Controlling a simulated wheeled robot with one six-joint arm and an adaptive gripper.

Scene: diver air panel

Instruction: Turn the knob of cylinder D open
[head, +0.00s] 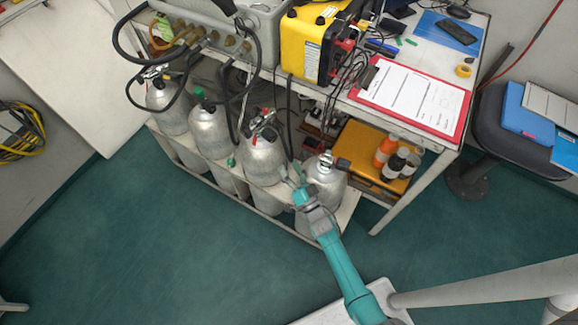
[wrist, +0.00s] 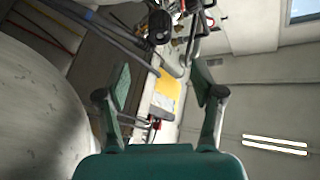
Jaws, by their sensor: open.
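Several silver cylinders stand in a row in a low rack. The rightmost one (head: 325,182), probably cylinder D, has a valve on top with a dark knob (head: 342,164) on its right side; I cannot read a letter. My gripper (head: 293,173) is open and empty at the left of this cylinder's top, apart from the dark knob. In the wrist view my gripper (wrist: 163,84) has its fingers wide apart with nothing between them. A round black knob (wrist: 158,27) shows beyond the fingertips, and a large grey cylinder wall (wrist: 40,105) fills the left.
The neighbouring cylinder (head: 262,158) with a red-marked valve stands close left of my gripper. Black hoses hang above the cylinders. The cart's shelf with a red clipboard (head: 412,100) overhangs behind, and bottles (head: 386,150) stand right.

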